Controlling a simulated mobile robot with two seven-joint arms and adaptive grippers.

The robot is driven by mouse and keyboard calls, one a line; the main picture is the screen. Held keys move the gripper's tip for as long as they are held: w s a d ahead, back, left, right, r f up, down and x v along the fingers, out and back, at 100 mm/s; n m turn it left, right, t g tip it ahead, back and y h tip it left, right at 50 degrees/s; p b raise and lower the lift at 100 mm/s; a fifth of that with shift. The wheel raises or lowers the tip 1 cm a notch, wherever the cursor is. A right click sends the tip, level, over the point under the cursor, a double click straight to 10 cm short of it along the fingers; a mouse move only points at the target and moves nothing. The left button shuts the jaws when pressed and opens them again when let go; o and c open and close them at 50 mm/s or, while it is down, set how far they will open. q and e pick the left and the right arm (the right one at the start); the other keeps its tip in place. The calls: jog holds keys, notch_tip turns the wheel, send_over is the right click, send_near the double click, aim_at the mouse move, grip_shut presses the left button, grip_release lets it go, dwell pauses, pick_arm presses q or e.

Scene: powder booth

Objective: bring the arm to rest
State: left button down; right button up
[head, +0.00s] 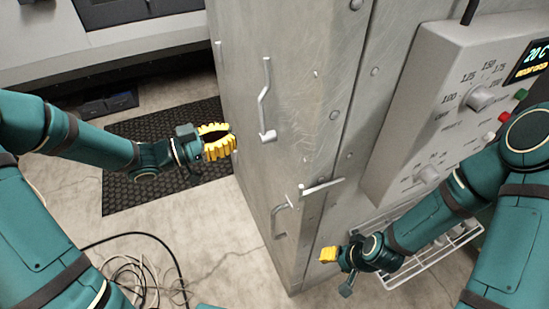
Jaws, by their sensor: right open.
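My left gripper (219,142) has yellow fingers and sits left of the metal cabinet, close to its side edge in the picture. Its two fingers are apart with a dark gap between them, and nothing shows in it. My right gripper (328,254) is low in front of the cabinet, below the control panel. Only a yellow finger end shows, and nothing is seen held in it. Both arms are teal and bent, coming in from the left and right sides.
A grey metal cabinet (290,70) carries an upper handle (265,98), a lower handle (279,219) and a latch bar (321,187). A control panel (449,105) with knobs and a white wire rack (437,254) are at right. Cables (140,278) lie on the floor near a black mat (128,196).

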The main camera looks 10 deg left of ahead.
pick_arm(q)
jog(key=shift+s+a, duration=0.1)
dwell(0.5)
jog(key=w+d+f+n+y+b, duration=0.1)
jog(key=d+f+n+y+b, duration=0.3)
jog(key=f, duration=0.7)
jog(key=w+d+f+n+y+b, duration=0.1)
jog(key=f+n+y+b, duration=0.3)
jog(key=f, duration=0.7)
jog(key=s+d+f+n+g+y+b, duration=0.1)
jog(key=s+d+f+n+g, duration=0.1)
jog(key=s+f+g, duration=0.2)
jog(key=s+d+f+n+g+y+b, duration=0.2)
jog(key=s+f+n+g, duration=0.1)
jog(key=s+f, duration=0.8)
notch_tip(320, 180, down, 4)
jog(key=shift+d+g, duration=0.35)
jog(key=shift+g, duration=0.15)
jog(key=shift+s, duration=0.1)
